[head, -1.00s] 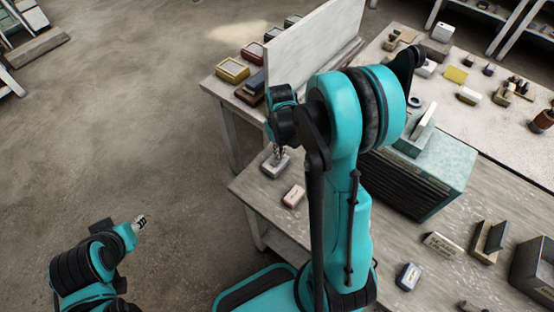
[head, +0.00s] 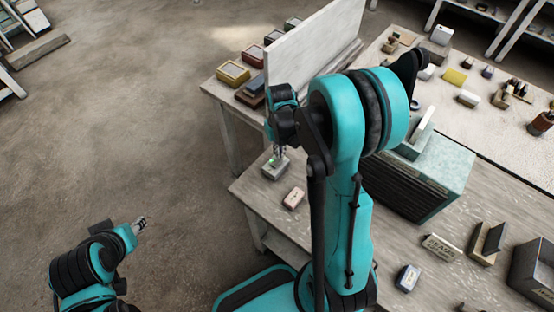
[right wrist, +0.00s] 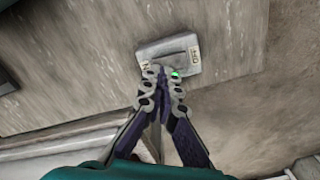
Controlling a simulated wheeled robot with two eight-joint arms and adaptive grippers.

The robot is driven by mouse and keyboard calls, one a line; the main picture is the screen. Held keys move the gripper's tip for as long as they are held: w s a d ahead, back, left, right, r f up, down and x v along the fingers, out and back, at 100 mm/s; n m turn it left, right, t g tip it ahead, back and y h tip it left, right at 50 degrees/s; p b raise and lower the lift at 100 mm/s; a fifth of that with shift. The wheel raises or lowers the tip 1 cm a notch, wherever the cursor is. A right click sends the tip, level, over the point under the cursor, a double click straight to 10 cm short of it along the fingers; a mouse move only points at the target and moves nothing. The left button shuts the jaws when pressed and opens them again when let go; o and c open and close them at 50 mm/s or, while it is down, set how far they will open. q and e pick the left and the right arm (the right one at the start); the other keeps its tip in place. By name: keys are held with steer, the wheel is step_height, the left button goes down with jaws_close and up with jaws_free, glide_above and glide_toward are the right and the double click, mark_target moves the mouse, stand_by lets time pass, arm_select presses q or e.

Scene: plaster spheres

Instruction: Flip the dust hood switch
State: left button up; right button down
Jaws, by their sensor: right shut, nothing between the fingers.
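The dust hood switch (head: 275,168) is a small grey box near the left edge of the bench. In the right wrist view the switch (right wrist: 170,47) has a dark rocker slot, an OFF label at its right end, a partly hidden label at its left end and a lit green spot by the fingers. My right gripper (head: 279,153) points down at it; in the right wrist view its fingertips (right wrist: 160,71) are together, empty, over the near edge of the switch. Contact is unclear. My left gripper (head: 140,224) is away from the bench over the floor, too small to judge.
A teal-topped dark cabinet (head: 420,185) stands to the right of my right arm.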

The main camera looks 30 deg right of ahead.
mark_target(279, 160)
step_height(279, 160, up, 5)
steer(key=p, duration=0.3)
steer(key=shift+f, duration=0.1)
stand_by(0.4)
steer(key=s+a+r+n+t+b, duration=0.1)
steer(key=s+a+r+t+b, duration=0.4)
steer(key=s+a, duration=0.5)
steer(key=s+t+b, duration=0.1)
steer(key=t+b, duration=0.1)
steer(key=b, duration=0.1)
steer(key=shift+a+b, duration=0.3)
steer(key=shift+b, duration=0.1)
steer(key=shift+r, duration=0.15)
